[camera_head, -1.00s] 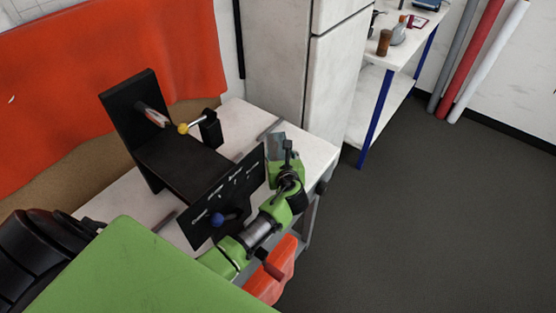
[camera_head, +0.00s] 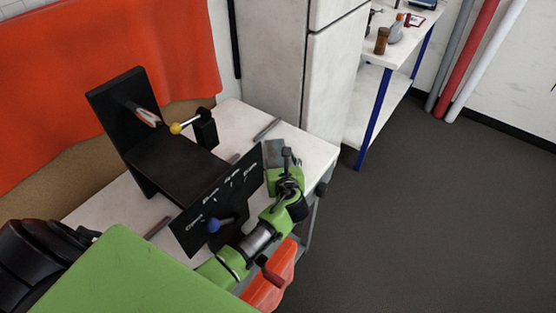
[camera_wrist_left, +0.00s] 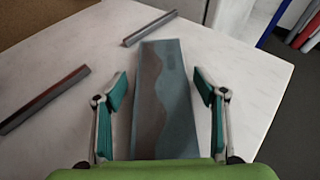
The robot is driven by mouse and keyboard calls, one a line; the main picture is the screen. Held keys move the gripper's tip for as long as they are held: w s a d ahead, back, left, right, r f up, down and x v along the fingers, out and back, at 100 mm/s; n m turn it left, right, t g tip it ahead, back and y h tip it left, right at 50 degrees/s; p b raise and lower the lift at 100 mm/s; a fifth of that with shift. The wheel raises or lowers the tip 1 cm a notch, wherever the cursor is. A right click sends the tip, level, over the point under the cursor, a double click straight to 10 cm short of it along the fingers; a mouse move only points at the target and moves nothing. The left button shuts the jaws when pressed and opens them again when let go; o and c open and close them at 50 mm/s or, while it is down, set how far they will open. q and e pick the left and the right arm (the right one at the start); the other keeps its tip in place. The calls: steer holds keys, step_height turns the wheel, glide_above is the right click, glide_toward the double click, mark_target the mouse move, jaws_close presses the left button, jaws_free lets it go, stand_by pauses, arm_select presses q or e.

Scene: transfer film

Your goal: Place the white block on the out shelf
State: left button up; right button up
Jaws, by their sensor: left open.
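My left gripper (camera_head: 281,155) is low over the right end of the white table, beside the black labelled panel. In the left wrist view its two teal-padded fingers (camera_wrist_left: 160,88) are open and apart. A long grey-teal slab with a brown wavy patch (camera_wrist_left: 178,100) lies between and beyond them, with a gap on each side. In the head view only a grey piece of it (camera_head: 272,151) shows, partly hidden by the gripper. I see no plainly white block. No shelf marked "out" can be made out; the panel's lettering is too small to read. My right gripper is not in view.
A black stand (camera_head: 172,160) with a yellow-knobbed rod fills the table's middle. The black panel (camera_head: 215,205) with a blue knob (camera_head: 215,222) is close left of my gripper. Grey bars (camera_head: 267,128) lie on the table. A blue-legged white shelf unit (camera_head: 378,92) stands behind right.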

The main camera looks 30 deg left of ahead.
arm_select(q)
steer(key=shift+s+d+r, duration=0.1)
steer(key=shift+d+r, duration=0.1)
steer(key=shift+r, duration=0.1)
steer(key=v, duration=1.1)
steer(key=shift+s+d+r+b, duration=0.1)
steer(key=shift+s+b, duration=0.15)
steer(key=shift+b, duration=0.15)
